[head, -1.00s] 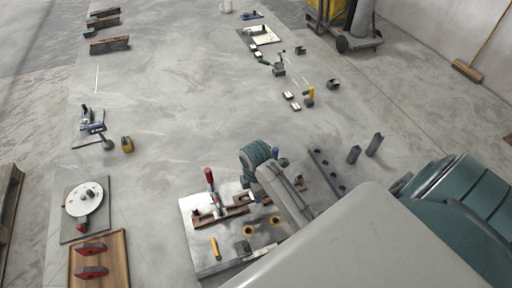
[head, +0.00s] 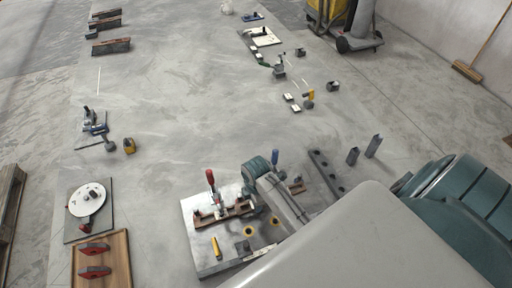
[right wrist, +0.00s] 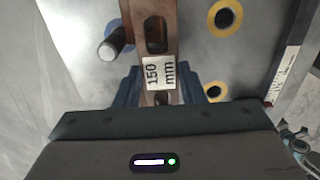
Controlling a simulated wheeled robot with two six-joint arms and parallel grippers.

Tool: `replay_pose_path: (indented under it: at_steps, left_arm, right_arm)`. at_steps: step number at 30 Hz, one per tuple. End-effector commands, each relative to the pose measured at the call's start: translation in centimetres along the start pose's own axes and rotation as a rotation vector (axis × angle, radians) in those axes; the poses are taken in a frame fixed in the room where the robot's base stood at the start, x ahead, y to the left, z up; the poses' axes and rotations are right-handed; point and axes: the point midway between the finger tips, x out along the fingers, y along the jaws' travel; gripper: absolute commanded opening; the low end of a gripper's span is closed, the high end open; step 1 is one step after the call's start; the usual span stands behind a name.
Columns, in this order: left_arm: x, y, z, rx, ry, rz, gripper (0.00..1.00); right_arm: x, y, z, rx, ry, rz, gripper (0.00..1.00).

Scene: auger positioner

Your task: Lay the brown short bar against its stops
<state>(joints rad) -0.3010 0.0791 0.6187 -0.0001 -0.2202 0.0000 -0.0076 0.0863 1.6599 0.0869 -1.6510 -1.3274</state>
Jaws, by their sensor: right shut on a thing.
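The brown short bar (right wrist: 172,42) shows in the right wrist view, with a slot and a white "150 mm" label. My right gripper (right wrist: 162,88) is shut on its near end. The bar's far end runs up beside a darker brown piece and a round-headed pin (right wrist: 110,46) on its left. I cannot tell whether they touch. The fixture plate (head: 203,262) carries a red-handled clamp (head: 210,178) and a brown slotted bar (head: 240,208). My left gripper is not in view.
Yellow-ringed holes (head: 249,231) and a yellow marker (head: 215,246) are on the plate. A blue handle (head: 275,157) rises behind my arm. A dark holed bar (head: 326,172) and two dark posts (head: 373,146) stand to the right.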

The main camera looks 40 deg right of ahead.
Motion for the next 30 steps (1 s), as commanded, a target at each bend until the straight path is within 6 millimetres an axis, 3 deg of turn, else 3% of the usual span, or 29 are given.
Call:
replay_pose_path:
  at_steps: [2,3,6,14,20,30]
  left_arm:
    - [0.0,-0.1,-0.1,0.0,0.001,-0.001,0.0]
    - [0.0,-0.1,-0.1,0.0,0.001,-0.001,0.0]
    - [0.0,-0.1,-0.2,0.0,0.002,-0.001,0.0]
    - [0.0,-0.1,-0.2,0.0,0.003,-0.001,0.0]
    - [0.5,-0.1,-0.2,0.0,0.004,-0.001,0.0]
    - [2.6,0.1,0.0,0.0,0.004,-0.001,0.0]
  right_arm:
    - [0.2,0.0,0.0,0.0,0.0,0.0,0.0]
    - [0.2,0.0,0.0,0.0,0.0,-0.001,0.42]
    - [0.2,0.0,0.0,0.0,0.0,-0.001,0.58]
    - [0.2,0.0,0.0,0.0,0.0,0.0,0.58]
    - [-1.4,0.1,0.0,0.0,0.0,0.004,0.58]
    - [-9.2,0.1,0.0,-0.001,0.0,0.006,0.58]
